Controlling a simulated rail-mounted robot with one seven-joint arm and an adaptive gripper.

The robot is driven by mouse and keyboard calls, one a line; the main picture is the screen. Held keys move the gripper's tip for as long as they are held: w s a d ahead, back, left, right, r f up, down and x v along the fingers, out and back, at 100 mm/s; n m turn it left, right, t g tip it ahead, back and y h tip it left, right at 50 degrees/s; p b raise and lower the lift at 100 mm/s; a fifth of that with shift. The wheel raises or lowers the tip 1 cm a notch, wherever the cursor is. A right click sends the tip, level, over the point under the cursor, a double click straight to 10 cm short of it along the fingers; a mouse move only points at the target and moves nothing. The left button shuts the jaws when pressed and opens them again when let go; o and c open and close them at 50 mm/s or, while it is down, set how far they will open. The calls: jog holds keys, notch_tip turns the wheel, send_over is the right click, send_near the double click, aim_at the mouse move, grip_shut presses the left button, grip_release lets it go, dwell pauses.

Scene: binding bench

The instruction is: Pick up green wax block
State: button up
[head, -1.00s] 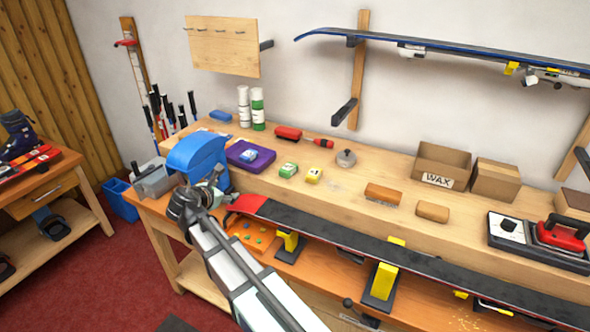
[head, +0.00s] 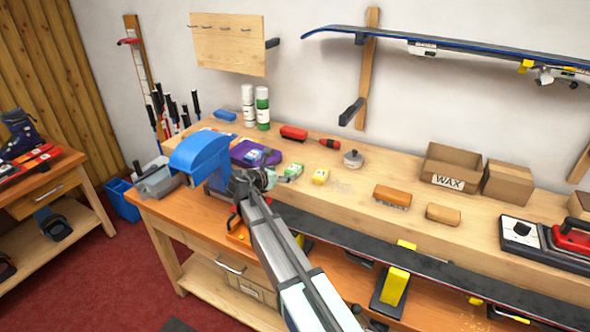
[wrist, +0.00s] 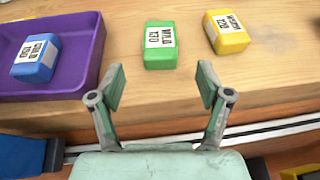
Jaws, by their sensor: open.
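The green wax block (wrist: 160,46), with a white label, lies on the wooden shelf of the bench. In the head view the green wax block (head: 294,170) shows just beyond my gripper (head: 262,178). In the wrist view my gripper (wrist: 160,88) is open and empty. Its two fingers point toward the green block, which lies ahead, roughly midway between them and apart from them.
A purple tray (wrist: 92,75) holding a blue wax block (wrist: 37,57) lies left of the green block. A yellow wax block (wrist: 226,33) lies to its right. A blue vise (head: 200,155) stands left of my gripper. A ski (head: 370,245) runs along the bench front.

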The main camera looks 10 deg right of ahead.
aim_at(292, 169)
jog(key=x, duration=0.4)
jog(key=shift+p, duration=0.35)
jog(key=p+x, duration=0.1)
jog(key=x, duration=0.1)
jog(key=p+x, duration=0.1)
jog(key=x, duration=0.1)
jog(key=shift+w+r, duration=0.1)
jog(key=shift+r, duration=0.15)
jog(key=shift+w+d+f, duration=0.3)
jog(key=shift+d, duration=0.1)
jog(key=c, duration=1.3)
